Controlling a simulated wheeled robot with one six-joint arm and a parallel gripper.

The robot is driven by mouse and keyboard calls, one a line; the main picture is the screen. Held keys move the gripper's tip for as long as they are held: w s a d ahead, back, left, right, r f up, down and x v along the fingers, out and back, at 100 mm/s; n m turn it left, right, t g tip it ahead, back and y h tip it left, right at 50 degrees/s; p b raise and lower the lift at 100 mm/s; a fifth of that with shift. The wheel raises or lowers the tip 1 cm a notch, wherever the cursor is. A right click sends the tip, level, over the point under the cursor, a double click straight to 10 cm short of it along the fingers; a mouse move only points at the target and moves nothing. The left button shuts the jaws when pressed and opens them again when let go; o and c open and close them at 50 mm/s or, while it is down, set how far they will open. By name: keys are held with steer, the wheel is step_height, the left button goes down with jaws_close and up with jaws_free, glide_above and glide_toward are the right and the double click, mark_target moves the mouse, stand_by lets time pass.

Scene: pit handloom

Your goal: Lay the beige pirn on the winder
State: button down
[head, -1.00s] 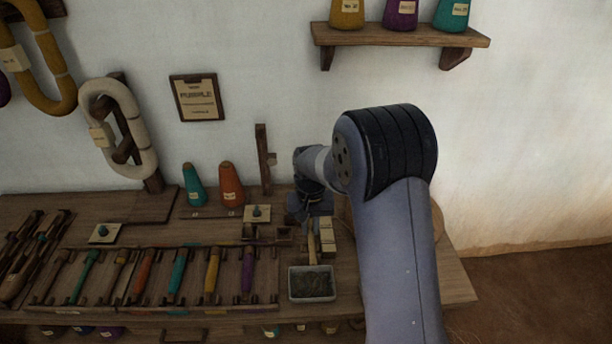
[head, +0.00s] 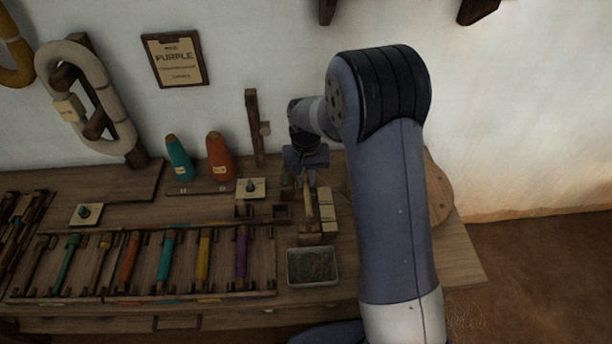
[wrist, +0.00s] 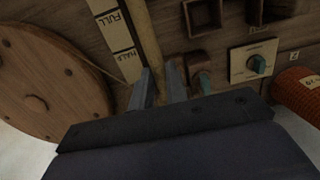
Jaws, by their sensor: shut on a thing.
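My gripper (head: 304,178) is shut on the beige pirn (head: 308,203), which points toward the front of the bench in the head view. In the wrist view the pirn (wrist: 143,45) runs up from between the fingers (wrist: 160,88). It lies beside the gauge strip (wrist: 118,38) marked FULL and HALF, which also shows in the head view (head: 327,212). The large wooden disc (wrist: 45,80), seemingly the winder's wheel, is left of the gauge; in the head view its edge (head: 438,195) shows behind my arm. I cannot tell whether the pirn touches its support.
A grey tray (head: 313,281) stands in front of the pirn. A rack of coloured pirns (head: 165,255) is at left. Small square boxes (wrist: 202,15), a dial plate (wrist: 252,60) and an orange cone (head: 219,157) are close by. An upright wooden post (head: 254,130) stands behind.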

steer(key=shift+f+b, duration=1.9)
steer(key=shift+f, duration=1.35)
steer(key=c, duration=1.3)
jaws_free()
steer(key=shift+o, duration=0.3)
steer(key=shift+o, duration=1.2)
steer(key=shift+r+p, duration=2.9)
steer(key=shift+r, duration=1.15)
